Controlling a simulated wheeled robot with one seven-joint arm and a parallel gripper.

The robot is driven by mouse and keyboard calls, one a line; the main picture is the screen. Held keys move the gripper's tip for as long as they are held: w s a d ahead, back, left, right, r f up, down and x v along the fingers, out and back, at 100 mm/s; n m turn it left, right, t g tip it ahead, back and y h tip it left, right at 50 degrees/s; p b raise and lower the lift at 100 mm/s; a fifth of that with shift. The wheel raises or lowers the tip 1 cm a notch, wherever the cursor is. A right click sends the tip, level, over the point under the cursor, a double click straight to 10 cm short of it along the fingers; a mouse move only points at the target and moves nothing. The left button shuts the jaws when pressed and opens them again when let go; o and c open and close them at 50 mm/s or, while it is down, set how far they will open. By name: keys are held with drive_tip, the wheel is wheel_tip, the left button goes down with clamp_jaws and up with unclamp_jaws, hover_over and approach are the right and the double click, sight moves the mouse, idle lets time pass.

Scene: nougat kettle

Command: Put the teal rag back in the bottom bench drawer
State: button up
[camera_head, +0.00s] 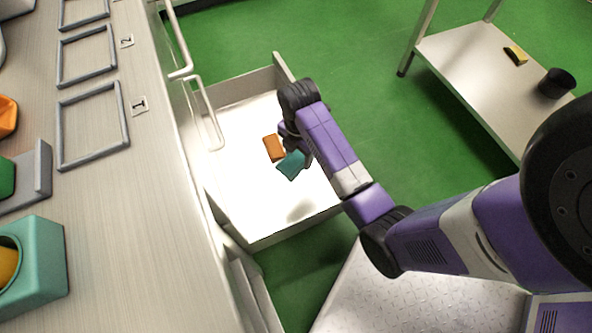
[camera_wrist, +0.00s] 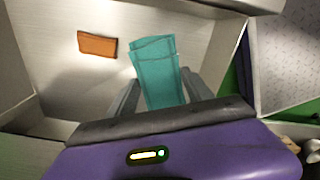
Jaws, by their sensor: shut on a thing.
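The teal rag (camera_head: 291,165) is in my gripper (camera_head: 300,153), over the open drawer (camera_head: 232,205) in the head view. In the wrist view the teal rag (camera_wrist: 155,72) stands out between the two dark fingers of my gripper (camera_wrist: 160,92), which is shut on it. The drawer interior (camera_wrist: 60,80) lies below and around it. I cannot tell whether the rag touches the drawer floor. An orange-brown block or cloth (camera_head: 273,148) lies on the drawer floor beside the rag; it also shows in the wrist view (camera_wrist: 97,44).
The bench top (camera_head: 150,200) is on the left, with grey frames (camera_head: 92,125) and a teal holder (camera_head: 45,262). Another drawer handle (camera_head: 182,45) sticks out above. A low shelf (camera_head: 470,75) with a black cup (camera_head: 556,83) and a yellow sponge-like piece (camera_head: 515,55) stands at right. Green floor lies between.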

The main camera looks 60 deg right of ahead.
sight(298, 188)
wheel_tip(298, 188, down, 21)
drive_tip(key=b, duration=1)
drive_tip(key=shift+f, duration=0.1)
drive_tip(key=shift+f, duration=0.15)
drive_tip(key=o, duration=1.3)
wheel_tip(298, 188, up, 12)
drive_tip(key=p, duration=0.5)
drive_tip(key=shift+p, duration=0.4)
